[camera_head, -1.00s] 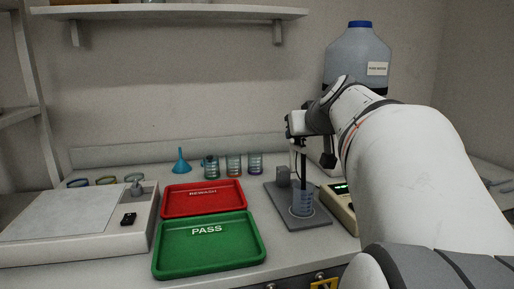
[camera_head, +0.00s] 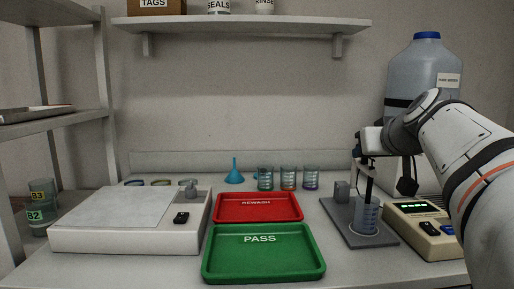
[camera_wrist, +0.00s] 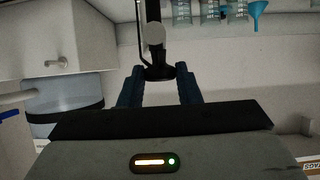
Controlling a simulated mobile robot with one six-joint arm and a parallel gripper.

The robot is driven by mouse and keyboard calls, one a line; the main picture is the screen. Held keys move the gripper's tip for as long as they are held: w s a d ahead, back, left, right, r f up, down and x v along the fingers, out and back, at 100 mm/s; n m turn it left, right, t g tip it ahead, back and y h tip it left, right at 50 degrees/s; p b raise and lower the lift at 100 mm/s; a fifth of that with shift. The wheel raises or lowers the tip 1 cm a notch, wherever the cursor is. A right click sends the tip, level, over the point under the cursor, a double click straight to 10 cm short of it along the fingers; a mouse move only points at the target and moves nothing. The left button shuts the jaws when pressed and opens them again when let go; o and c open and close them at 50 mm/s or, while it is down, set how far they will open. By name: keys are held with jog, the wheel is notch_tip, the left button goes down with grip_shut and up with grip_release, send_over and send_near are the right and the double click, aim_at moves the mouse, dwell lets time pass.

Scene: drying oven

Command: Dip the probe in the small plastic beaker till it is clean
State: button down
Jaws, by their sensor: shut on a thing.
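The probe is a dark thin rod (camera_head: 369,186) that hangs from my gripper (camera_head: 367,157) at the right of the head view. Its lower end is inside the small clear plastic beaker (camera_head: 366,217), which stands upright on a grey plate (camera_head: 345,222). I cannot tell how deep the tip sits or whether the probe is clean. In the wrist view my gripper (camera_wrist: 160,78) has its two blue fingers closed around the probe's dark end (camera_wrist: 157,70).
A beige meter (camera_head: 423,232) with a lit display stands just right of the plate. A red tray (camera_head: 258,216) and a green tray (camera_head: 263,272) lie to the left. Several small beakers (camera_head: 288,180) and a blue funnel (camera_head: 234,176) stand behind. A large water jug (camera_head: 424,75) is at the back right.

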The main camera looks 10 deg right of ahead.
jog(key=shift+f, duration=0.45)
jog(key=c, duration=1.4)
grip_release()
jog(key=shift+s, duration=0.1)
jog(key=shift+c, duration=0.2)
jog(key=o, duration=0.4)
jog(key=shift+r, duration=0.25)
jog(key=shift+c, duration=0.2)
jog(key=shift+s+r, duration=0.15)
jog(key=p+v, duration=0.1)
jog(key=v, duration=0.6)
jog(key=shift+s+p, duration=0.2)
jog(key=shift+p, duration=0.15)
jog(key=shift+r, duration=0.1)
